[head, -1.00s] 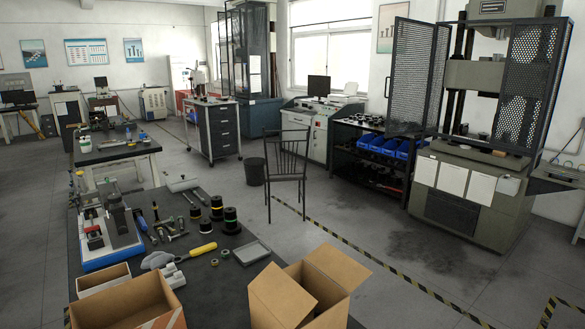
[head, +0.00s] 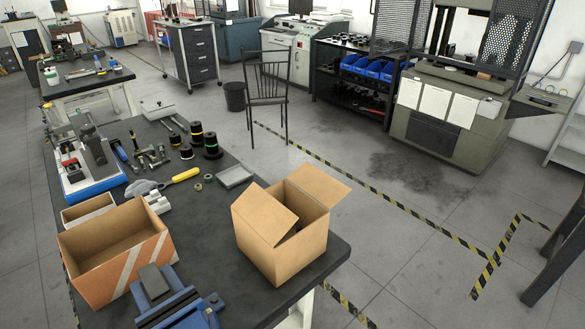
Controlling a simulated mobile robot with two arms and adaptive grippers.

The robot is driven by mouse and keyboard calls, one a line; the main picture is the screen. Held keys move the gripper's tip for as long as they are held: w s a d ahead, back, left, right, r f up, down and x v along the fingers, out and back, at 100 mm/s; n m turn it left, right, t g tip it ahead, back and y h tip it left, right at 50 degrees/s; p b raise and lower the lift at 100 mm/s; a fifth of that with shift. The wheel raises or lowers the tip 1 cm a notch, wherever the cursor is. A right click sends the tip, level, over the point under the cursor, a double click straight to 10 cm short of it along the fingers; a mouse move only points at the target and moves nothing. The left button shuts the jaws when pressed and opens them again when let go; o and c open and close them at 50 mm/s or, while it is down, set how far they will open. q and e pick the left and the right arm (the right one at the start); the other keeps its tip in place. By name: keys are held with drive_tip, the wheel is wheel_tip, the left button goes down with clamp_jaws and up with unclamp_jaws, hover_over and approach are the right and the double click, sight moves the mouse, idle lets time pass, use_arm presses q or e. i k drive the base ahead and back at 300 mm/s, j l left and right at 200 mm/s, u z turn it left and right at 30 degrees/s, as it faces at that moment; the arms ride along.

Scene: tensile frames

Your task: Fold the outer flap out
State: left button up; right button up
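A cardboard box (head: 282,248) stands at the right end of the dark workbench in the head view. One flap (head: 318,186) on its far right side is folded outward. Another flap (head: 267,212) on the left leans inward over the opening and covers part of the inside. The other flaps cannot be made out clearly. Neither of my grippers shows in this view.
On the dark bench (head: 225,274), an open box with striped sides (head: 116,250) and a blue vise (head: 170,300) stand left of the cardboard box. A grey tray (head: 235,176), yellow-handled tool (head: 184,175) and black spools (head: 211,146) lie behind. A metal chair (head: 267,85) stands beyond.

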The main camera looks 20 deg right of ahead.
sight(269, 218)
drive_tip(key=i+l+u, duration=0.1)
drive_tip(key=l+u, duration=0.25)
drive_tip(key=l, duration=0.45)
drive_tip(key=l+u, duration=0.4)
drive_tip(key=l, duration=0.4)
drive_tip(key=i+l, duration=0.1)
drive_tip(key=l, duration=0.65)
drive_tip(key=i+l, duration=0.1)
drive_tip(key=l, duration=0.7)
drive_tip(key=i, duration=0.2)
drive_tip(key=k+l, duration=0.1)
drive_tip(key=l, duration=0.2)
drive_tip(key=k+l+u, duration=0.1)
drive_tip(key=l, duration=0.25)
drive_tip(key=k+l, duration=0.15)
drive_tip(key=l, duration=0.15)
drive_tip(key=k+l+u, duration=0.1)
drive_tip(key=l, duration=0.2)
